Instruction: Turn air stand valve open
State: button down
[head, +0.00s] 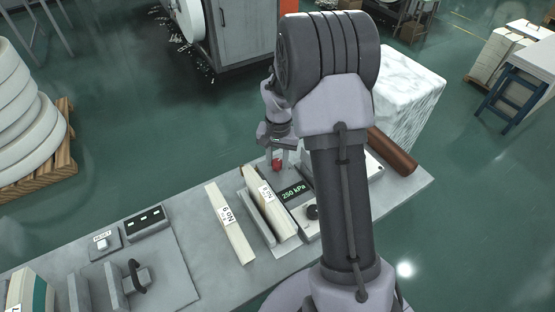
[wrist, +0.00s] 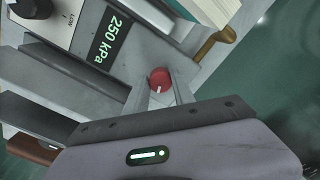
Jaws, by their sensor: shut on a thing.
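The air stand (head: 303,216) is a grey unit on the bench with a green 250 kPa display (head: 291,194). The display also shows in the wrist view (wrist: 107,40). Its valve is a red round knob (wrist: 160,79) with a short white mark, at the end of the stand beyond the display. The knob also shows small in the head view (head: 277,167). My gripper (head: 278,159) points down over the knob. In the wrist view my gripper (wrist: 163,92) has one finger on each side of the knob and is shut on it. The fingers partly hide the knob's sides.
A black dial (head: 312,212) sits on the stand. A reset box (head: 103,241) is further left. A brown roll (head: 393,152) lies at right.

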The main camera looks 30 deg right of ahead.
aim_at(278, 163)
jog(key=shift+m, duration=1.9)
jog(key=c, duration=1.1)
grip_release()
jog(key=shift+o, duration=0.2)
notch_tip(278, 163, up, 17)
jog(key=p, duration=0.6)
jog(key=shift+s+r, duration=0.2)
jog(key=shift+d, duration=0.1)
